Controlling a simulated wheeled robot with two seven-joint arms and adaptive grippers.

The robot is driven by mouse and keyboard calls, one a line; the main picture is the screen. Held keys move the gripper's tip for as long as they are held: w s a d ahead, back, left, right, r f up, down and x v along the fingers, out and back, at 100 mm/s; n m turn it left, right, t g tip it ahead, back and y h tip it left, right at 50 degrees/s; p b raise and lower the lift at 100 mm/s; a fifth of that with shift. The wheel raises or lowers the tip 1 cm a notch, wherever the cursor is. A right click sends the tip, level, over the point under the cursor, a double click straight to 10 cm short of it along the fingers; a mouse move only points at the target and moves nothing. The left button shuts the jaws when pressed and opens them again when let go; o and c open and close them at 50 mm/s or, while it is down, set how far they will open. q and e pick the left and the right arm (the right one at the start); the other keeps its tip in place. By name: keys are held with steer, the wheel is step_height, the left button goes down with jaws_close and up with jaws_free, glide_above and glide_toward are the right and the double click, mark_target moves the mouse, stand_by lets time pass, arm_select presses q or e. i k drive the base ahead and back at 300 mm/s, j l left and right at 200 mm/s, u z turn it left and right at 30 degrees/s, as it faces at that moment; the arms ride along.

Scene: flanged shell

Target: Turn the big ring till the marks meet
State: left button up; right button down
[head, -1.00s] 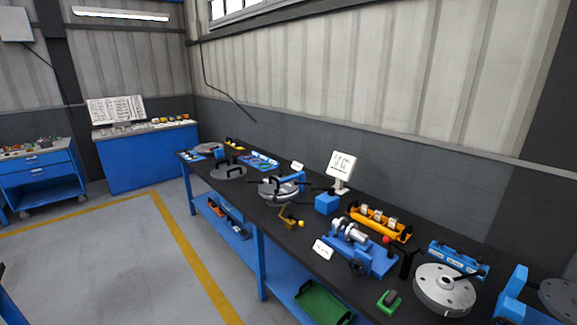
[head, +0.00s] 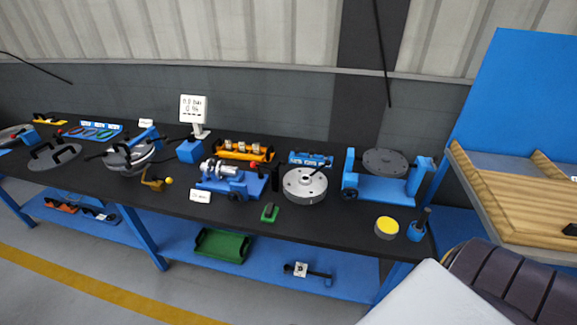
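On the long black bench stands a grey round flanged body (head: 128,157) with dark bar handles and a blue block on top, at the left. A thick grey disc (head: 305,186) with holes and a dark lever lies near the middle. A dark flat disc with handles (head: 54,157) lies at the far left, and another dark disc (head: 385,162) sits on a blue stand. I cannot tell which of these is the big ring, and no marks can be made out at this size. Neither gripper is in view.
A small display (head: 193,109) stands behind a blue block (head: 190,151). A blue fixture with a metal shaft (head: 231,178), an orange rack (head: 243,150) and a yellow-topped puck (head: 387,228) share the bench (head: 340,228). A green tray (head: 222,245) is on the shelf below.

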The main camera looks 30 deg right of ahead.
mark_target(319, 185)
steer(key=z, duration=1.25)
